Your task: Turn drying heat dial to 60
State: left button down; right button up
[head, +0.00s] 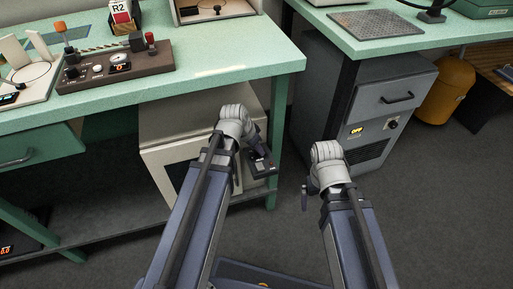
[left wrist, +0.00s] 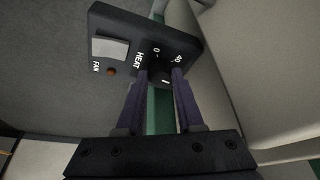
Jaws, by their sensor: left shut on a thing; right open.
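A dark control panel (left wrist: 155,45) shows in the left wrist view, with a light FAN switch (left wrist: 110,47), a small red lamp and a HEAT dial (left wrist: 164,78). Marks by the dial include a 0 and a blurred two-digit number. My left gripper (left wrist: 164,72) is shut on the heat dial, one finger on each side. The fingers hide part of the dial, and I cannot tell its exact setting. In the head view the panel (head: 264,165) sits at the pale cabinet's right side, partly hidden by my left gripper (head: 258,148). My right gripper (head: 308,193) is open and empty.
The pale cabinet (head: 165,120) stands under the green bench (head: 225,60), with a bench leg by the panel. A grey unit (head: 380,105) with an OFF display stands to the right. Open floor (head: 420,200) lies around my right arm.

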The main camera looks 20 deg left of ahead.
aim_at(250, 159)
pick_arm(q)
jog(key=shift+m, duration=0.3)
jog(key=c, duration=0.5)
grip_release()
jog(key=shift+c, duration=0.2)
jog(key=p+v, duration=0.7)
jog(key=shift+r, duration=0.35)
jog(key=shift+s+a, duration=0.1)
jog(key=shift+a, duration=0.05)
